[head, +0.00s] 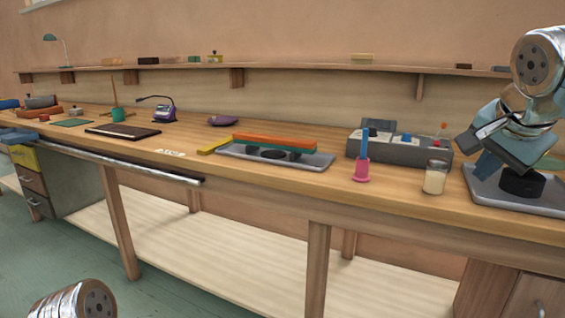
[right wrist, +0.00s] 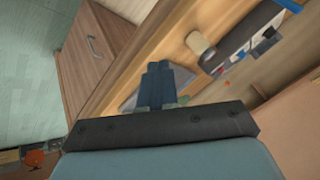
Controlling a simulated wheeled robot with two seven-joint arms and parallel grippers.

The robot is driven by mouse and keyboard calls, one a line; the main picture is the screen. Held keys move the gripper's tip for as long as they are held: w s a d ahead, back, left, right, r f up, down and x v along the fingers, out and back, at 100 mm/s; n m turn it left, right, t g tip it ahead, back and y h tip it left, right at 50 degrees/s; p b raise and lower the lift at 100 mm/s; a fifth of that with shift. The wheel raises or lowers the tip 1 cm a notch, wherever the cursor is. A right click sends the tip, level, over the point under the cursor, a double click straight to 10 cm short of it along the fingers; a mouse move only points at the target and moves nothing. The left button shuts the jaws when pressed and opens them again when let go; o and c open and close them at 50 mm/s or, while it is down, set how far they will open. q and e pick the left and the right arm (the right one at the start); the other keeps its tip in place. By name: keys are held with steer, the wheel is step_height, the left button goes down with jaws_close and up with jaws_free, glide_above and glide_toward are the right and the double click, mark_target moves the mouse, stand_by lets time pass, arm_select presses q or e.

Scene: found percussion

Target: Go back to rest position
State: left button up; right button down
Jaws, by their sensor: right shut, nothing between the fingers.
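My right gripper (head: 484,158) is at the right of the head view, above the workbench and over the left part of a grey tray (head: 545,205). Its fingers are shut with nothing between them. In the right wrist view the closed fingers (right wrist: 160,80) point over the bench, with the tray (right wrist: 128,100) behind them. A black round block (head: 522,182) sits on that tray, below the gripper. My left gripper is out of view; only a silver link of my arm shows at the bottom left of the head view.
A cream-filled jar (head: 435,178), a pink holder (head: 362,172) with a blue stick, and a grey box (head: 400,150) stand left of the gripper. Another tray (head: 315,162) holds orange and green bars (head: 275,142). A shelf (head: 300,70) runs along the wall.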

steer(key=w+a+f+n+y, duration=0.1)
steer(key=w+a+f+n, duration=0.15)
steer(key=w+f, duration=0.2)
steer(key=w+a+f+n+g, duration=0.1)
steer(key=w+a+f, duration=0.2)
steer(key=f, duration=0.3)
steer(key=w+a+f+n+y, duration=0.1)
steer(key=w+a+f, duration=0.1)
steer(key=w+f, duration=0.25)
steer(key=w+a+f+n+g+y, duration=0.15)
steer(key=a+f, duration=0.35)
steer(key=f, duration=0.7)
steer(key=a+f+n+g+y, duration=0.1)
steer(key=a+f+n, duration=0.25)
steer(key=f, duration=0.95)
steer(key=s+a+f+n+g+y, duration=0.1)
steer(key=s+a+f, duration=0.25)
steer(key=f, duration=0.45)
steer(key=s+a+f+y, duration=0.1)
steer(key=s+a+f, duration=0.1)
steer(key=s+f, duration=0.5)
steer(key=s+a+f+n+g, duration=0.1)
steer(key=s+a+f, duration=0.2)
steer(key=s+f, duration=1)
steer(key=s, duration=0.3)
steer(key=shift+a+f+g, duration=0.15)
steer(key=shift+f+g, duration=0.2)
steer(key=shift+f, duration=0.05)
steer(key=shift+w, duration=0.15)
